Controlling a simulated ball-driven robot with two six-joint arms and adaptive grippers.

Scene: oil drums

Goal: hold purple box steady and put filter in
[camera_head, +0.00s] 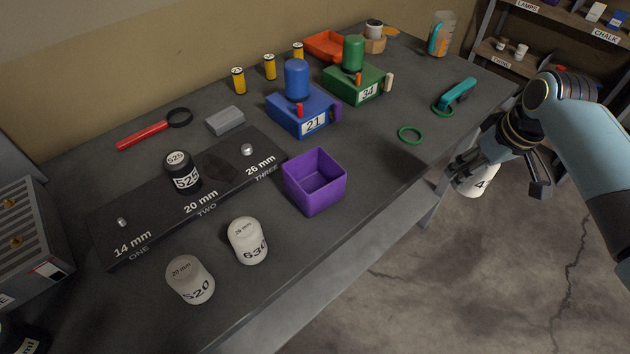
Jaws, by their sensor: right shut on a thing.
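An open, empty purple box (325,196) stands on the grey workbench near its front edge. My right gripper (468,169) is shut on a white filter (480,186) with a "4" visible on it. It holds the filter beyond the bench's front edge, over the floor, right of the box and apart from it. The gripper hides the filter's upper part. Two other white filters, marked 520 (190,281) and 630 (248,241), stand left of the box. A black filter marked 525 (183,172) stands on the dark size board (215,205). My left gripper is not in view.
A blue box marked 21 (290,118) and a green box marked 34 (345,88) stand behind the purple box. A green ring (410,134) and a teal-handled strap wrench (457,93) lie to the right. The bench between box and front edge is clear.

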